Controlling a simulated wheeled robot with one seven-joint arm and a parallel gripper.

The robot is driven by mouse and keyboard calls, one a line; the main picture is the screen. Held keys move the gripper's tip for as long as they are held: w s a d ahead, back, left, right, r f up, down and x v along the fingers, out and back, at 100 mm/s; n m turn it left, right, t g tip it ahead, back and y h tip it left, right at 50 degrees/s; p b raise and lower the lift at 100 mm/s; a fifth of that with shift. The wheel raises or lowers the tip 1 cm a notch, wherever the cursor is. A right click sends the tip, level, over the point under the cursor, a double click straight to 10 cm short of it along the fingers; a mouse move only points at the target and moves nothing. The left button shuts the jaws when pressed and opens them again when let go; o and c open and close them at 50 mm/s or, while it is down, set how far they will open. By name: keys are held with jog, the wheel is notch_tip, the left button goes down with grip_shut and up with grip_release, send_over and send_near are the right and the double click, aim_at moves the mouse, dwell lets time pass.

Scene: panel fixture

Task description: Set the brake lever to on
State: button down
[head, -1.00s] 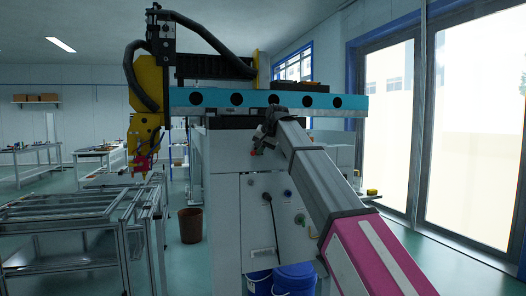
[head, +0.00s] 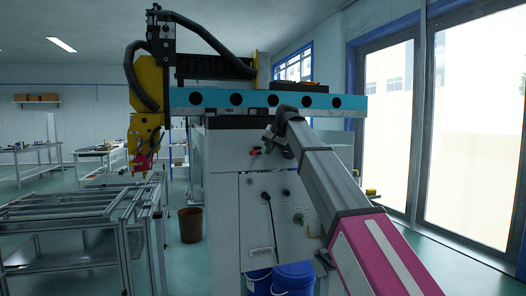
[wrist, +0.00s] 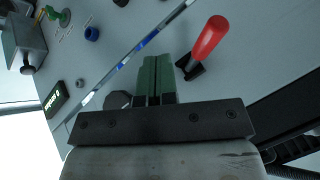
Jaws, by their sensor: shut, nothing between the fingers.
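The lever with a red handle (wrist: 208,40), which I take to be the brake lever, is on the grey panel in the wrist view. Its handle points up and right from a black base beside my fingers. In the head view its red part (head: 255,151) shows just left of and below my gripper (head: 268,141). In the wrist view my gripper (wrist: 155,66) has its green fingers together and empty, left of the lever and apart from the red handle. I cannot read an on or off mark at the lever.
The panel also bears a blue knob (wrist: 92,33), a green knob (wrist: 62,17) and a small lit display (wrist: 55,98). A dark cable (head: 268,212) hangs on the cabinet front. Blue buckets (head: 294,277) stand low at the cabinet. A teal beam (head: 220,99) runs above.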

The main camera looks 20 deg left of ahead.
jog(key=v, duration=1)
jog(key=d+f+h, duration=0.1)
jog(key=d+f, duration=0.6)
jog(key=f, duration=0.7)
jog(key=w+d+f+m+g+h, duration=0.1)
jog(key=d+f, duration=0.6)
jog(key=f, duration=0.7)
jog(key=d+f+h, duration=0.2)
jog(key=d+f, duration=0.5)
jog(key=f, duration=0.7)
jog(key=s+d+f+g, duration=0.1)
jog(key=s+d+f, duration=0.5)
jog(key=f, duration=0.3)
jog(key=s+d+f+g+h, duration=0.1)
jog(key=s+d+f, duration=0.6)
jog(key=f, duration=0.3)
jog(key=s+d+f+g+h, duration=0.1)
jog(key=s+d+f, duration=0.6)
jog(key=f, duration=0.3)
jog(key=shift+s+m, duration=0.25)
jog(key=shift+m, duration=0.15)
jog(key=shift+a+f, duration=0.1)
jog(key=shift+f, duration=0.05)
